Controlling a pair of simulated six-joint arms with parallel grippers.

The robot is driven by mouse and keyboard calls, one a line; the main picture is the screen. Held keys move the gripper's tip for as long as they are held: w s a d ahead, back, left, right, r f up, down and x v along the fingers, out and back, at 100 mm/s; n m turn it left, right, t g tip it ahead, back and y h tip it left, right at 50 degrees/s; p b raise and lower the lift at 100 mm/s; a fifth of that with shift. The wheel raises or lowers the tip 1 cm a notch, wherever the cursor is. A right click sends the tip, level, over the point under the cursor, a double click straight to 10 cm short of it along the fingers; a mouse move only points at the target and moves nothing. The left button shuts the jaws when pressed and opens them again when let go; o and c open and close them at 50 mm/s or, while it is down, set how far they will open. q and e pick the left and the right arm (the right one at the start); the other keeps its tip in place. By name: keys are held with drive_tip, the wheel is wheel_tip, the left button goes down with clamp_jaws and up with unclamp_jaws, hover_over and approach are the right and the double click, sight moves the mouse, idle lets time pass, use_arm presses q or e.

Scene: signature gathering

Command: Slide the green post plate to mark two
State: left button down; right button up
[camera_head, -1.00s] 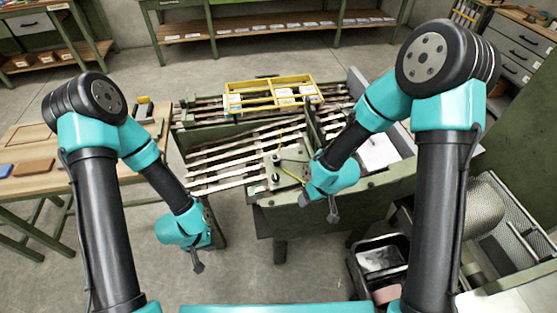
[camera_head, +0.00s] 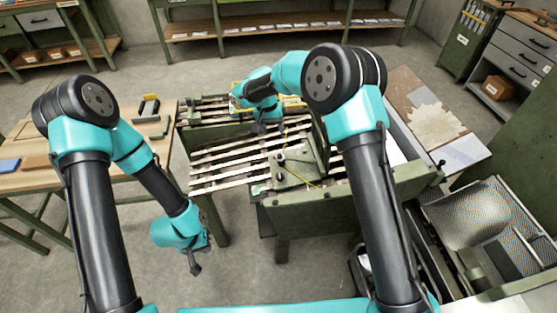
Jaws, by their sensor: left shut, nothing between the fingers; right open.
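The green post plate (camera_head: 300,168) lies on the slatted green machine, near its front edge, with dark knobs and a thin yellow strip on it. I cannot make out any numbered mark. My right gripper (camera_head: 264,128) is beyond the plate, over the far slats (camera_head: 225,160), apart from the plate; it is open, though its fingers are small and partly hidden by my arm. My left gripper (camera_head: 195,268) hangs shut and empty over the floor, in front of and left of the machine.
A yellow frame (camera_head: 297,88) at the machine's back is mostly hidden behind my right arm. A wooden table (camera_head: 80,170) stands at left with a blue block (camera_head: 9,165). A mesh bin (camera_head: 480,225) is at right. The floor before the machine is clear.

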sight(280, 155)
drive_tip(key=shift+f, duration=0.1)
drive_tip(key=d+f, duration=0.1)
drive_tip(key=f, duration=0.4)
drive_tip(key=d+f, duration=0.1)
drive_tip(key=f, duration=0.5)
drive_tip(key=d+f, duration=0.1)
drive_tip(key=f, duration=0.5)
drive_tip(key=shift+s, duration=0.3)
clamp_jaws()
